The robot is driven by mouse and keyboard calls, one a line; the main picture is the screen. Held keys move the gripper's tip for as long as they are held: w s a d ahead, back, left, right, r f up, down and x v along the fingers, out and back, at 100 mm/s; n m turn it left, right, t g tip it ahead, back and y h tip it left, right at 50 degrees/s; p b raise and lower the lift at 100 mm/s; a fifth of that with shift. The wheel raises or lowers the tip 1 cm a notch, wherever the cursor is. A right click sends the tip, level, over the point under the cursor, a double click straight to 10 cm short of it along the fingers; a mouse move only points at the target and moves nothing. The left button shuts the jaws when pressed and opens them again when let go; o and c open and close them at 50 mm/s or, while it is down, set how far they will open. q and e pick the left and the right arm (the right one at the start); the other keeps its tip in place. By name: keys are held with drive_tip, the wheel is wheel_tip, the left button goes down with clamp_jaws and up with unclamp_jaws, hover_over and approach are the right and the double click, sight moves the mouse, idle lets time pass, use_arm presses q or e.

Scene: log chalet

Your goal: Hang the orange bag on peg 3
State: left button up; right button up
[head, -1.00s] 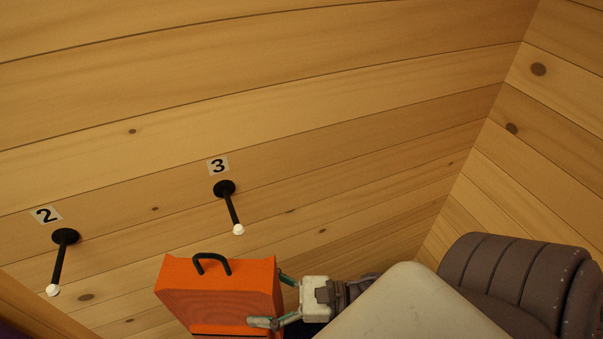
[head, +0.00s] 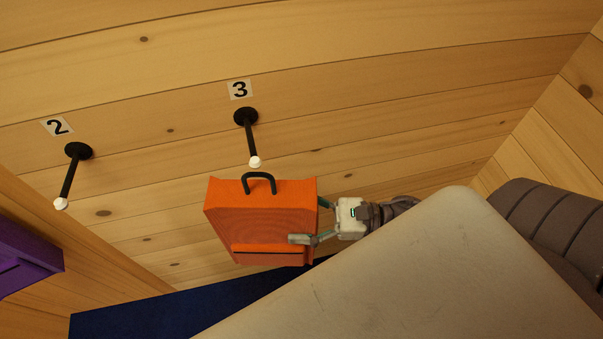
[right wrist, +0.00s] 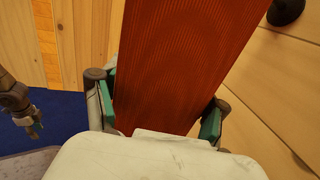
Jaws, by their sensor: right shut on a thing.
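The orange bag (head: 262,215) hangs upright in my right gripper (head: 306,226), its black handle (head: 259,182) on top. The gripper is shut on the bag's right side. The right wrist view shows the bag's ribbed orange face (right wrist: 185,60) between the fingers. Peg 3 (head: 250,140) is a black rod with a white tip, below its "3" label (head: 240,90). The handle shows just below the tip; I cannot tell their depth gap. The handle is not around the peg. My left gripper (right wrist: 34,129) shows small at the left of the right wrist view, its jaws unclear.
Peg 2 (head: 70,177) is empty, to the left on the same plank wall. A purple object (head: 25,256) is at the left edge. A blue surface (head: 160,312) lies below. A side wall closes the right.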

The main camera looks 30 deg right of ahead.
use_arm(q)
drive_tip(key=shift+w+f+b, duration=0.2)
drive_tip(key=shift+f+b, duration=1.6)
drive_tip(key=shift+f, duration=0.05)
use_arm(e)
drive_tip(key=w+d+f, duration=0.1)
drive_tip(key=w+d, duration=0.1)
drive_tip(key=w, duration=0.5)
drive_tip(key=shift+w+f, duration=0.15)
drive_tip(key=shift+w, duration=0.25)
drive_tip(key=shift+d, duration=0.1)
use_arm(q)
drive_tip(key=shift+d, duration=0.1)
use_arm(e)
drive_tip(key=o, duration=1.7)
